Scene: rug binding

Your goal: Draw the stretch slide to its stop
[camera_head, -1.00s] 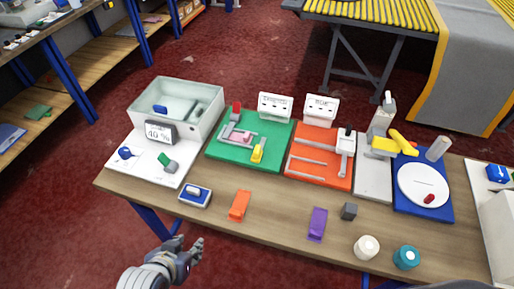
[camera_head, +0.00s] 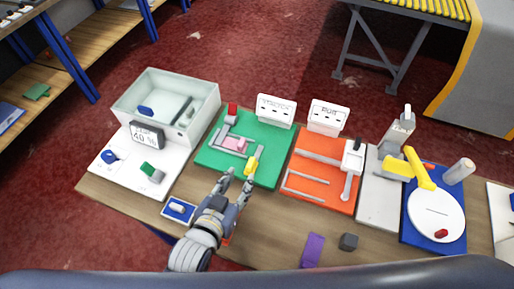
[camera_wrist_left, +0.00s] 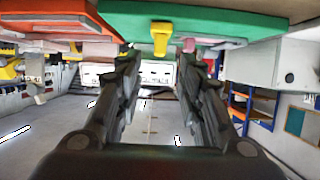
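The green board (camera_head: 268,144) lies on the bench in front of a white label box (camera_head: 276,110), whose lettering seems to read "STRETCH". It carries grey rails, a pink piece (camera_head: 234,144) and a yellow handle (camera_head: 252,165) at its near edge, probably the slide's grip. My left gripper (camera_head: 237,177) is open and empty at the board's near edge. In the left wrist view the yellow handle (camera_wrist_left: 161,38) shows beyond and between the parted fingers (camera_wrist_left: 165,75), apparently untouched. My right gripper is not in view.
An orange board (camera_head: 318,190) with grey rails and a second label box (camera_head: 328,115) stand to the right. A pale bin (camera_head: 189,126) with a "40 %" display is at left.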

